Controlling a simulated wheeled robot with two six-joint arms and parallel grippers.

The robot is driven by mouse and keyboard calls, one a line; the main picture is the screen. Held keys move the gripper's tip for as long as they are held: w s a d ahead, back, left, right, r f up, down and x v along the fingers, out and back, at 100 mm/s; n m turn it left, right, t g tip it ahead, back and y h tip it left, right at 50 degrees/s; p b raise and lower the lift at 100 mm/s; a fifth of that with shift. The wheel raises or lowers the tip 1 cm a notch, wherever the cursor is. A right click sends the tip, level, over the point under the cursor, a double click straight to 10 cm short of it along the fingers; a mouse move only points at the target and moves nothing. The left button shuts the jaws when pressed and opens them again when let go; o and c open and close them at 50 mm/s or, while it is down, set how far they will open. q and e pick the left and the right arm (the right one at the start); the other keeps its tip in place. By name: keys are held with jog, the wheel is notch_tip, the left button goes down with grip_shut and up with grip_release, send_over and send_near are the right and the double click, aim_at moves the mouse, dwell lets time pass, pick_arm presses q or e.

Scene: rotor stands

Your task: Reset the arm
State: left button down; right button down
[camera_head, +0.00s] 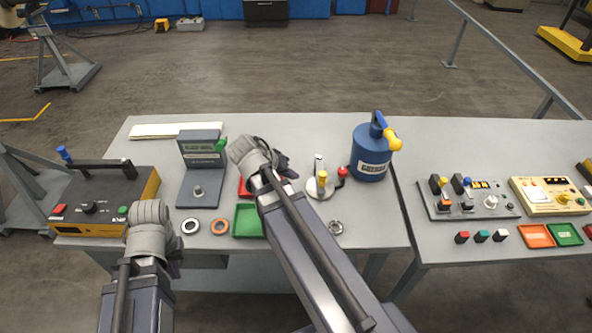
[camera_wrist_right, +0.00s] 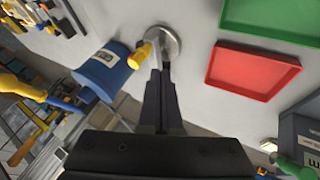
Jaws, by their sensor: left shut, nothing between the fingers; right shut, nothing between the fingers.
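My right arm reaches up through the middle of the head view, with its right gripper (camera_head: 280,162) above the table, left of a small round metal stand (camera_head: 318,188) with a yellow knob. In the right wrist view the right gripper (camera_wrist_right: 164,72) is shut and empty, its fingertips in front of that stand's round base (camera_wrist_right: 170,43). My left gripper (camera_head: 174,262) is near the table's front left edge, mostly hidden by its wrist; it is shut and holds nothing visible.
A blue can (camera_head: 371,155) stands right of the metal stand. A grey stand (camera_head: 201,165), a green tray (camera_head: 247,222) and a partly hidden red tray (camera_head: 243,188) lie left of my right arm. A black-and-yellow box (camera_head: 92,195) sits at the left. Bare table shows behind the arm.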

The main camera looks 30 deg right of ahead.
jog(key=shift+p+v, duration=0.55)
jog(key=shift+v, duration=0.65)
jog(key=shift+s+a, duration=0.1)
jog(key=s+a+f+n+y+b, duration=0.1)
jog(key=s+a+f+n+y, duration=0.1)
jog(key=a, duration=0.6)
jog(key=s+a+f+n+y+b, duration=0.1)
jog(key=s+a+f+n+y, duration=0.1)
jog(key=a+n, duration=0.3)
jog(key=s+a+f+n+g+y+b, duration=0.1)
jog(key=s+a+f+n, duration=0.3)
jog(key=a, duration=0.8)
jog(key=shift+s+a+f+y+b, duration=0.2)
jog(key=shift+a+f+y+b, duration=0.1)
jog(key=shift+y+b, duration=0.3)
